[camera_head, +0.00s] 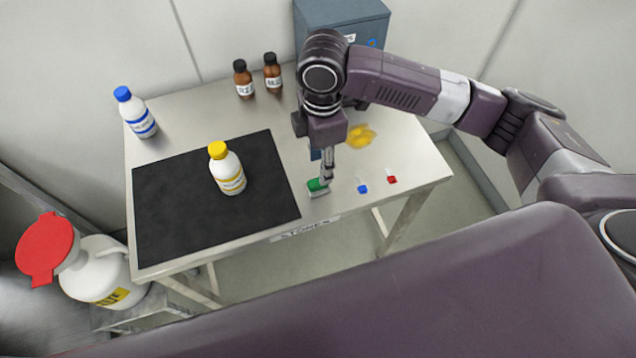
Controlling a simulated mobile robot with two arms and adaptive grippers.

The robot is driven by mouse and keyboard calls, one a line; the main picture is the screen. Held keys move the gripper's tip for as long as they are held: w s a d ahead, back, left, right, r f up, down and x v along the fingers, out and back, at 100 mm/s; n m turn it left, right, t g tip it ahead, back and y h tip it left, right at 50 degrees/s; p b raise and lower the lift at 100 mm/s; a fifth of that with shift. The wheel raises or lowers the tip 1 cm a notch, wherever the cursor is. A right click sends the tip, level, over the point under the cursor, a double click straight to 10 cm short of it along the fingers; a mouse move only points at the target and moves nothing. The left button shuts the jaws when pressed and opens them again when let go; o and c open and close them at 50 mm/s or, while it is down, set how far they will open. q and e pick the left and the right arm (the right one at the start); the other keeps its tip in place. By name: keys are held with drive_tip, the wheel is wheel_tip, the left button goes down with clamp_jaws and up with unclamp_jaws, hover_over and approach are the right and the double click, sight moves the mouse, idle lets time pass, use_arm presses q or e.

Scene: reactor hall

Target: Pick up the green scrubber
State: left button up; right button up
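The green scrubber (313,187), with a green upper part and a pale lower part, is near the front edge of the metal table, just right of the black mat. My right gripper (326,178) points down at it from above, and its fingertips are at the scrubber's right side. The fingers overlap in this view, so I cannot tell whether they are open or closed on it. I cannot tell whether the scrubber is touching the table. My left gripper is not in view.
The table (430,173) also bears a yellow spill (361,136), a blue item (363,189), a red item (392,179), brown bottles (244,82) and a blue-capped bottle (137,115). A yellow-capped bottle (228,174) stands on the black mat (180,220). A grey-blue cabinet (342,12) is behind.

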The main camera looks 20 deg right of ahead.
sight(318, 181)
drive_tip(key=shift+d, duration=0.2)
drive_tip(key=shift+f, duration=0.4)
drive_tip(key=f, duration=0.2)
drive_tip(key=f+p, duration=0.1)
drive_tip(key=f, duration=0.3)
drive_tip(key=shift+w+a+f, duration=0.25)
drive_tip(key=shift+a+f, duration=0.15)
clamp_jaws()
drive_tip(key=shift+r, duration=0.15)
wheel_tip(318, 181, up, 20)
drive_tip(key=b, duration=0.1)
